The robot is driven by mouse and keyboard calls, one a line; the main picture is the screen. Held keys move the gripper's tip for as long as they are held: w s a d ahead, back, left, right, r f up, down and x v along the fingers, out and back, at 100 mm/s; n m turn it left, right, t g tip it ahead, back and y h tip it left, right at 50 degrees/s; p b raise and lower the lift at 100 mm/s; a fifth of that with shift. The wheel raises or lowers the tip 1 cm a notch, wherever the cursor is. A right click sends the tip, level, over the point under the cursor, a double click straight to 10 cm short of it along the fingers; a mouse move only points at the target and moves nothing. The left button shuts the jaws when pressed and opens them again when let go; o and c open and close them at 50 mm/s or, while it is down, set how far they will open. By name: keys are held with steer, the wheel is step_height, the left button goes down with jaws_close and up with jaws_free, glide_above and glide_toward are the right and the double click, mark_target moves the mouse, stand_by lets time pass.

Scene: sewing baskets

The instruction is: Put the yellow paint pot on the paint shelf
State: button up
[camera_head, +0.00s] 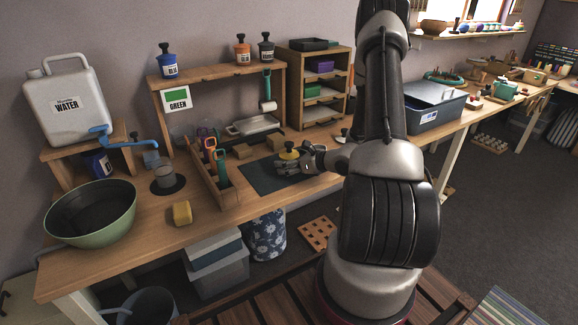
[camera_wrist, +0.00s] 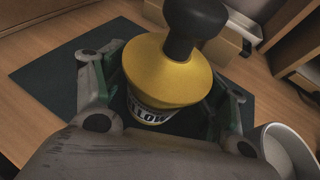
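The yellow paint pot (camera_head: 289,151) stands on the dark mat (camera_head: 262,178) on the workbench. In the wrist view the pot (camera_wrist: 165,75) has a wide yellow cone top, a black knob and a label partly reading "LOW". My gripper (camera_head: 303,158) is at the pot, with one finger on each side of it; it also shows in the wrist view (camera_wrist: 165,95). The fingers look spread, with dark gaps beside the pot's body. The lid hides part of the fingertips. The wooden paint shelf (camera_head: 212,79) behind bears blue, orange and dark-topped pots.
A white cup or bowl rim (camera_wrist: 291,150) is close on the right in the wrist view. A tool rack (camera_head: 205,175) stands left of the mat. A cubby unit (camera_head: 293,90) stands behind, and a grey-blue bin (camera_head: 435,105) right. A green card (camera_head: 177,100) hangs on the shelf.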

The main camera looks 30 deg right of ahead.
jaws_close()
steer(key=shift+r, duration=0.2)
stand_by(0.3)
